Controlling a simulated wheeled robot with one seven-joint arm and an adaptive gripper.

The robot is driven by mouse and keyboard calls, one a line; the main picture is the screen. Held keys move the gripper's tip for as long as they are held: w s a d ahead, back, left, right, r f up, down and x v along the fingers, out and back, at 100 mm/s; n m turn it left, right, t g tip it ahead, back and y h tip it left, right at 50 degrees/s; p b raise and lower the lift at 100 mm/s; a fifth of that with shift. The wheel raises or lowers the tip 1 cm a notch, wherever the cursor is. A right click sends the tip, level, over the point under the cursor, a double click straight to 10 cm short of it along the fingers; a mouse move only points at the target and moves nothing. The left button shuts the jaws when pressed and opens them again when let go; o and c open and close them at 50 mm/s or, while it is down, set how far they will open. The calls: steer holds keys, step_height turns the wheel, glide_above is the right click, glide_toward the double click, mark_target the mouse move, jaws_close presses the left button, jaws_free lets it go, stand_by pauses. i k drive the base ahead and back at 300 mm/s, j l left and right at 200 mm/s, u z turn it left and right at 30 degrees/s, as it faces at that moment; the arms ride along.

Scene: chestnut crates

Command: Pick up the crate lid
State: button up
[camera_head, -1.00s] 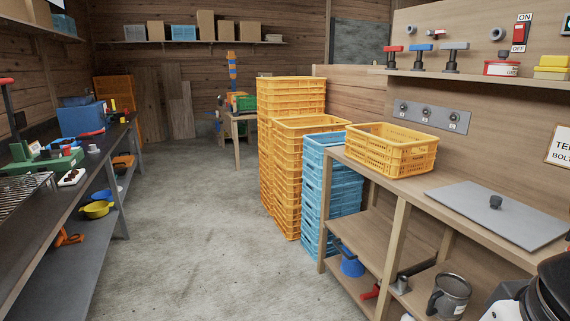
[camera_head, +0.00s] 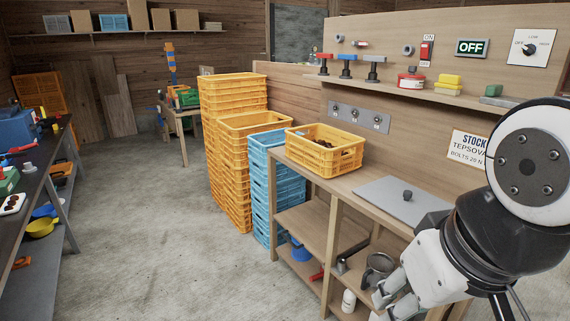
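The crate lid (camera_head: 378,193) is a flat grey sheet with a dark knob (camera_head: 407,195) on top. It lies flat on the wooden bench at the right of the head view, beside an orange crate (camera_head: 345,160) holding dark brown chestnuts (camera_head: 322,143). My arm covers the right side of the view and hides the lid's right end. The pale finger-like parts of my gripper (camera_head: 393,294) show at the bottom, below and in front of the lid and apart from it. Their opening is not clear.
Stacks of orange crates (camera_head: 233,150) and blue crates (camera_head: 275,190) stand left of the bench (camera_head: 295,170). A mug (camera_head: 379,268) and a white bottle (camera_head: 348,301) are on its lower shelf. A shelf with tools and boxes (camera_head: 410,80) hangs above. The concrete floor (camera_head: 150,230) at left is clear.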

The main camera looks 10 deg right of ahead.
mark_target(408, 203)
steer(key=z, duration=0.75)
